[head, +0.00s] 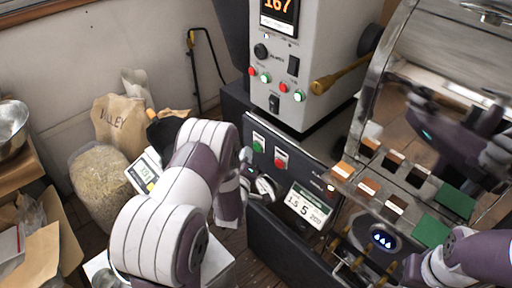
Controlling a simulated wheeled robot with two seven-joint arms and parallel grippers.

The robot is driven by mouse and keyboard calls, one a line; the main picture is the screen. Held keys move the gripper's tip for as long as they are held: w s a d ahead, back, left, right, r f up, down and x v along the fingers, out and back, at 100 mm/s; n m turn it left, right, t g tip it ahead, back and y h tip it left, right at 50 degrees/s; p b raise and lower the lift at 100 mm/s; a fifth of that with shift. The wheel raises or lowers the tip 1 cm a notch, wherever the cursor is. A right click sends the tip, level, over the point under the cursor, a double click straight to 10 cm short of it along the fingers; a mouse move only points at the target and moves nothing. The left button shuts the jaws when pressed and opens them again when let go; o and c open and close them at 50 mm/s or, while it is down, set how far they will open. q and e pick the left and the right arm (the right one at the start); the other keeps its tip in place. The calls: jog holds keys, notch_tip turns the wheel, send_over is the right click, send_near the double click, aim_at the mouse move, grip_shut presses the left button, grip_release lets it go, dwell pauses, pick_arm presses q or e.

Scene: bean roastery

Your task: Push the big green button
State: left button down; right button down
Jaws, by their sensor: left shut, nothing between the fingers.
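The big green button (258,145) sits in a pale square plate on the dark front panel of the roaster. A matching red button (281,161) is just to its right. My left gripper (264,188) is shut and empty in front of this panel, below the two buttons in the picture. The green button is in clear view, and I see a gap in the picture between it and the fingertips. Part of my right arm shows at the lower right, but its fingers do not show.
A grey control box (318,62) with small red and green lamps stands above. A sample tray (370,188) lies further right. A bean sack (100,185) and a scale (143,171) are left.

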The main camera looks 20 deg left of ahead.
pick_arm(q)
jog(key=shift+s+a+p, duration=0.15)
jog(key=shift+s+a, duration=0.15)
jog(key=shift+s, duration=0.5)
jog(key=shift+s+a+p, duration=0.15)
jog(key=shift+s+a, duration=0.2)
jog(key=shift+s, duration=0.4)
jog(key=shift+s+a+p, duration=0.15)
jog(key=shift+s+a, duration=0.15)
jog(key=shift+s, duration=0.5)
notch_tip(320, 180, down, 7)
jog(key=s+m+g+h, duration=0.1)
jog(key=s+m+g, duration=0.1)
jog(key=g, duration=0.2)
jog(key=s+d+f+m+g+h, duration=0.1)
jog(key=s+d+m+g+h, duration=0.2)
jog(key=s+d+m+g, duration=0.45)
jog(key=s+d+r+m+g, duration=0.3)
jog(key=s+r+g, duration=0.2)
jog(key=s+r, duration=0.45)
notch_tip(320, 180, up, 16)
jog(key=w+d+t+p, duration=0.1)
jog(key=d+p, duration=0.1)
jog(key=p, duration=1.1)
jog(key=shift+w+r+m, duration=0.2)
jog(key=shift+m, duration=0.15)
